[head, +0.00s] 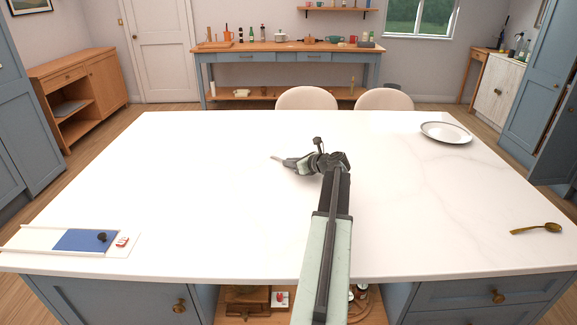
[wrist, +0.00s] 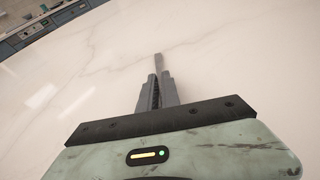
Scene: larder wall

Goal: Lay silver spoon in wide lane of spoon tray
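My gripper (head: 290,163) is over the middle of the white table. In the wrist view its fingers (wrist: 158,82) are shut on a narrow grey metal piece, seemingly part of the silver spoon (wrist: 158,61). The silver spoon's tip (head: 276,158) sticks out to the left in the head view; the rest is hidden by the gripper. The spoon tray (head: 32,238) seems to be the flat, pale, long piece at the table's front left. It has a blue panel (head: 75,239) with a dark knob (head: 102,237). I cannot tell its lanes apart.
A red-marked label (head: 122,242) is at the tray's right end. A white plate (head: 446,132) is at the back right. The table between gripper and tray is clear. Two chairs (head: 307,98) stand behind.

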